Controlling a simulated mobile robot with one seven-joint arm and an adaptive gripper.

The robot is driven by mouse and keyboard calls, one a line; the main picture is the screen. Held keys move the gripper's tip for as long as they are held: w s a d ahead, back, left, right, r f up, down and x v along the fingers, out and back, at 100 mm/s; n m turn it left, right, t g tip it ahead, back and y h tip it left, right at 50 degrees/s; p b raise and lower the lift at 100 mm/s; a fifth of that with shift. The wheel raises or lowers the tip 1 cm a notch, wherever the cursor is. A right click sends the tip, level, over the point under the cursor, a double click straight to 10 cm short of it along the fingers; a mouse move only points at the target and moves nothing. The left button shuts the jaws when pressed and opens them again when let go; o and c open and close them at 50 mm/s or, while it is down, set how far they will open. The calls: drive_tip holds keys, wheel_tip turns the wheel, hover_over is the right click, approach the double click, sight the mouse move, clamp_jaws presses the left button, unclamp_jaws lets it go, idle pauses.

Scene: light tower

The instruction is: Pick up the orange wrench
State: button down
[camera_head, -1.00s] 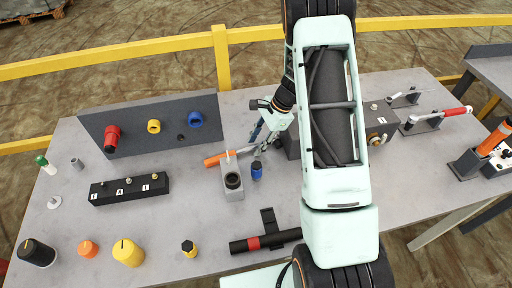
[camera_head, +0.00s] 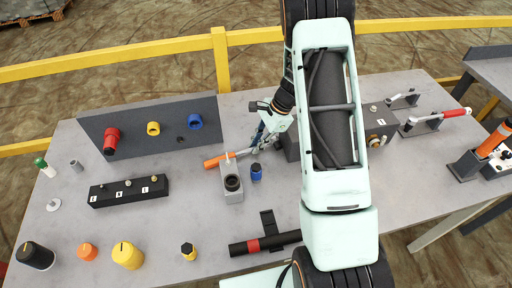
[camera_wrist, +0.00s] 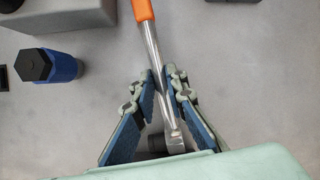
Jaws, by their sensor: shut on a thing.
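The orange wrench (camera_head: 220,159) lies over the grey table behind the grey block with the round socket. Its orange handle points left and its metal shaft runs right to my gripper (camera_head: 258,142). In the wrist view the orange handle (camera_wrist: 142,9) is at the top edge and the metal shaft runs down between the blue-padded fingers of my gripper (camera_wrist: 161,95). My gripper is shut on the metal part of the wrench near its head. The head is partly hidden by the gripper's body. I cannot tell whether the wrench is clear of the table.
A grey socket block (camera_head: 232,188) and a blue capped piece (camera_head: 256,172) stand close in front of the wrench. A dark upright panel (camera_head: 170,145) with coloured rings stands to the left. A dark box (camera_head: 378,122) is right of my arm. The table's front left holds several knobs.

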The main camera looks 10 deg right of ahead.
wheel_tip(320, 180, up, 18)
drive_tip(key=b, duration=0.1)
idle(0.6)
drive_tip(key=shift+f, duration=0.1)
wheel_tip(320, 180, down, 17)
drive_tip(key=shift+f+p, duration=0.2)
drive_tip(key=shift+p, duration=0.3)
drive_tip(key=shift+f, duration=0.1)
drive_tip(key=shift+f, duration=0.2)
drive_tip(key=c, duration=1.9)
unclamp_jaws()
drive_tip(key=shift+r, duration=0.1)
drive_tip(key=shift+c, duration=0.2)
drive_tip(key=b+v, duration=0.1)
drive_tip(key=v, duration=0.9)
drive_tip(key=shift+r+b, duration=0.4)
drive_tip(key=shift+r, duration=0.1)
drive_tip(key=shift+s+a, duration=0.1)
